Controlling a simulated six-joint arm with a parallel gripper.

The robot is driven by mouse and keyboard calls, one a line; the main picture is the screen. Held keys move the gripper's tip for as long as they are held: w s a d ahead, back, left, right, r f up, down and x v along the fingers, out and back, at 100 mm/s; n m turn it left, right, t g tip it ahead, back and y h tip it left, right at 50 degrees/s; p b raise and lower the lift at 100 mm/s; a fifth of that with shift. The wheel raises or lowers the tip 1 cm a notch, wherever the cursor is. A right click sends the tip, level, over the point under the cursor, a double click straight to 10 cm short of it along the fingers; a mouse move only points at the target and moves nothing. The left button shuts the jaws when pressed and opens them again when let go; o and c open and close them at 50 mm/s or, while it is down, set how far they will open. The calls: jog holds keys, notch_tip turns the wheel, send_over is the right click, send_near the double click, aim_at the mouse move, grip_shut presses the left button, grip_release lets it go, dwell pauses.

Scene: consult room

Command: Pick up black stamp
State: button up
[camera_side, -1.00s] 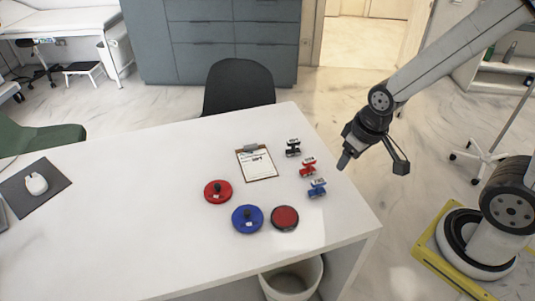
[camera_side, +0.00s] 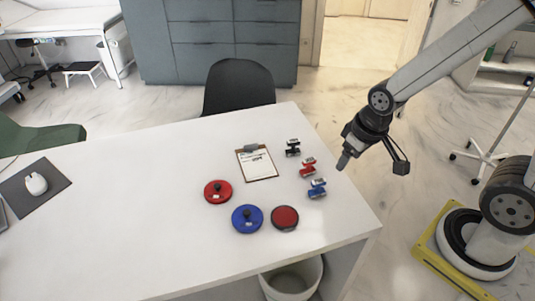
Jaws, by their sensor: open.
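The black stamp (camera_side: 293,148) lies on the white desk near its right edge, at the back of a short row of stamps. My gripper (camera_side: 344,161) hangs over the right edge of the desk, to the right of the stamps and apart from the black one. It points down and to the left. It is open, with nothing seen in it.
The red stamp (camera_side: 308,167) and blue stamp (camera_side: 317,188) lie in front of the black one. A clipboard (camera_side: 257,163) lies to their left. Round red (camera_side: 217,191), blue (camera_side: 247,218) and dark-rimmed red (camera_side: 284,217) pieces lie nearer. The desk's left half (camera_side: 130,220) is mostly clear.

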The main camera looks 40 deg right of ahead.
jog(key=m+g, duration=0.3)
jog(key=m, duration=2)
send_over(295, 140)
jog(key=f, duration=1.3)
jog(key=shift+s+a+f, duration=0.2)
jog(key=shift+a, duration=0.05)
jog(key=shift+w+d+f+m, duration=0.2)
jog(key=shift+d+f+m, duration=0.05)
jog(key=shift+f+m, duration=0.1)
jog(key=shift+f, duration=1.3)
jog(key=shift+f, duration=0.1)
